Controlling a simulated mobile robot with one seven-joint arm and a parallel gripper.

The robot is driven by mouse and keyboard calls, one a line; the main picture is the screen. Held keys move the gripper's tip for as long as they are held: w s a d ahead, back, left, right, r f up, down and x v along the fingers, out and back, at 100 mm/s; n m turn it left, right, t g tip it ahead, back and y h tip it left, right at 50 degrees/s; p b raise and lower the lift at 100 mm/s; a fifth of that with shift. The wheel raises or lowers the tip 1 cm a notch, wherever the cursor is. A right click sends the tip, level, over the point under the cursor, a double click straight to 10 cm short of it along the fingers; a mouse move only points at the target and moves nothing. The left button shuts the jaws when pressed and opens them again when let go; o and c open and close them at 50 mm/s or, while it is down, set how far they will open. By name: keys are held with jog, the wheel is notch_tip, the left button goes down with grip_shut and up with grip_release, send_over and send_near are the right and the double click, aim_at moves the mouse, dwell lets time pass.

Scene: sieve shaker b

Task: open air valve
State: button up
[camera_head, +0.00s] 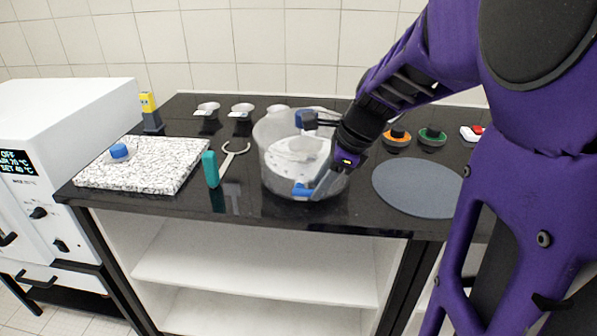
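My gripper (305,153) is over the front right of a clear round vessel (268,165) on the black bench. Its two blue-tipped fingers are spread wide apart, one near the vessel's top and one low at its front. Nothing shows clamped between them. A pale piece (297,150) shows in or behind the clear wall, between the fingers. I cannot make out an air valve for certain; my gripper and wrist hide part of the vessel's right side. A small blue-topped piece (119,151) lies on the speckled slab (165,172) at left.
A teal-handled tool (210,169) and tongs-like tool (233,153) lie left of the vessel. A grey disc (417,187) lies at right. Orange (397,137) and green (432,136) knobs stand behind it. A white oven-like unit (60,130) stands far left. Shelves below the bench are empty.

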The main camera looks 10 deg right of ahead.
jog(key=shift+w+a+f, duration=0.15)
jog(key=shift+a+f, duration=0.05)
jog(key=shift+f, duration=0.3)
grip_shut()
jog(key=shift+r, duration=0.2)
